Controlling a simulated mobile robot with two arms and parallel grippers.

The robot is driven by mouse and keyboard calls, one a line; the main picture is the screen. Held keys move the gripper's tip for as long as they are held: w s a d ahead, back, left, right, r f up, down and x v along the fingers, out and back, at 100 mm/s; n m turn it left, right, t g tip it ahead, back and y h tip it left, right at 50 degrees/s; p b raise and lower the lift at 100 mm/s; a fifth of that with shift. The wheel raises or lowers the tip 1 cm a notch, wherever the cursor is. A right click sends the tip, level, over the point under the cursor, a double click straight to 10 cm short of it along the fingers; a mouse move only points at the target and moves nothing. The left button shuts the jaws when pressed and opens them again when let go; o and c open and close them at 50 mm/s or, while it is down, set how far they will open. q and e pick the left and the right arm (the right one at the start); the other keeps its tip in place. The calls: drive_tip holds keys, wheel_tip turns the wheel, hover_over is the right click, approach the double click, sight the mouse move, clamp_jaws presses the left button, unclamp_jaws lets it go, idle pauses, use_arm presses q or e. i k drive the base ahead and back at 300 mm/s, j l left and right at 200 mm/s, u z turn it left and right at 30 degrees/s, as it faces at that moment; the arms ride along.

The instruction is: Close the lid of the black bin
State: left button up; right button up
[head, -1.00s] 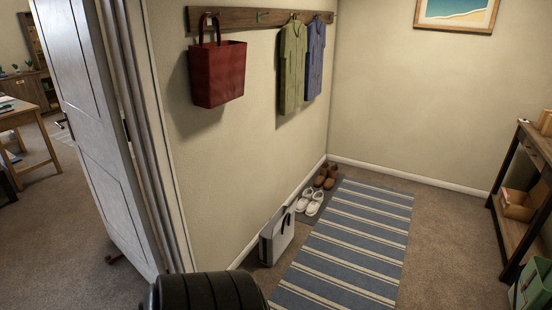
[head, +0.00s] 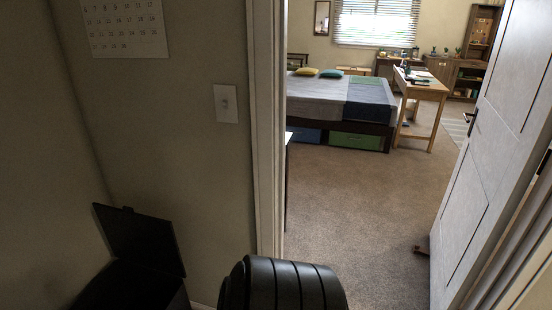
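The black bin (head: 138,288) stands at the lower left, against the wall, partly cut off by the bottom edge. Its lid (head: 140,238) is raised and tilted back, standing open near the wall. The bin's inside is dark and cannot be made out. Neither of my grippers is in view. A black ribbed part at the bottom middle appears to be my own body, to the right of the bin.
A doorway right of the bin has a white frame (head: 268,130) and an open white door (head: 495,130). Beyond it are clear carpet (head: 350,210), a bed (head: 335,98) and a wooden desk (head: 425,88). A light switch (head: 226,104) and calendar (head: 124,26) are on the wall.

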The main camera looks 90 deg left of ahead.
sight(146, 240)
drive_tip(key=u, duration=3.95)
